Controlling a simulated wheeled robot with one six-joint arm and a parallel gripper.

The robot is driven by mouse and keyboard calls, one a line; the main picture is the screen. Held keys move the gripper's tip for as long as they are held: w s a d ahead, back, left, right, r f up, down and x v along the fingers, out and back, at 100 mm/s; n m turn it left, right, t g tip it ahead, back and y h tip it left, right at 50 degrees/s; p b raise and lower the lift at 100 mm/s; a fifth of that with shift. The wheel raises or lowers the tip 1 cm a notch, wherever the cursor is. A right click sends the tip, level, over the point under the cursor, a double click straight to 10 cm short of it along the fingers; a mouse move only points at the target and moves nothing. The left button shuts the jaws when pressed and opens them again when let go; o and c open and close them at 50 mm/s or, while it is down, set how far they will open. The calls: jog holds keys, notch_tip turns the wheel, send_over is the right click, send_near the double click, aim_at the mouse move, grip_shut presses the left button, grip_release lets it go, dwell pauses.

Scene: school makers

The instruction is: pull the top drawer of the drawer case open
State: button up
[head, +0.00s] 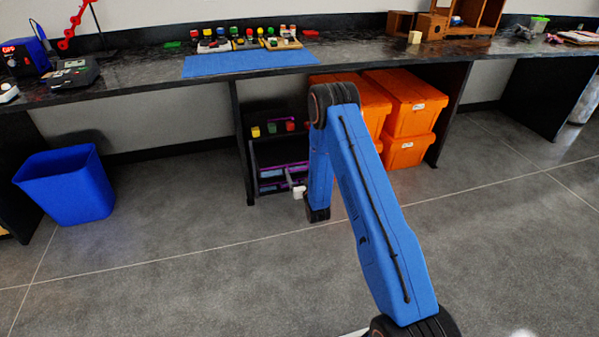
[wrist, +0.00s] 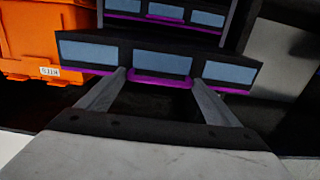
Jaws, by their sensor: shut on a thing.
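The dark drawer case (head: 253,178) stands under the counter, with purple-edged drawers and pale blue panels. In the wrist view, which appears upside down, the nearest drawer front (wrist: 87,52) spans the upper middle and has a purple handle (wrist: 160,78). My gripper (wrist: 158,82) has its two grey fingers at either side of this handle and is shut on it. This drawer front seems to stand out from the one behind it in the picture; how far, I cannot tell. In the head view my gripper (head: 299,191) is at the case's front, and my arm hides its right part.
Orange bins (head: 408,105) are stacked right of the case; one also shows in the wrist view (wrist: 40,35). A blue waste bin (head: 65,185) stands at left. The counter (head: 140,75) overhangs the case. The floor (head: 180,270) in front is clear.

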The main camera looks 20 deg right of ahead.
jog(key=shift+d, duration=0.35)
jog(key=o, duration=1.2)
jog(key=shift+d, duration=0.1)
jog(key=shift+o, duration=0.2)
jog(key=shift+a, duration=0.3)
jog(key=s, duration=1.7)
jog(key=shift+s, duration=0.2)
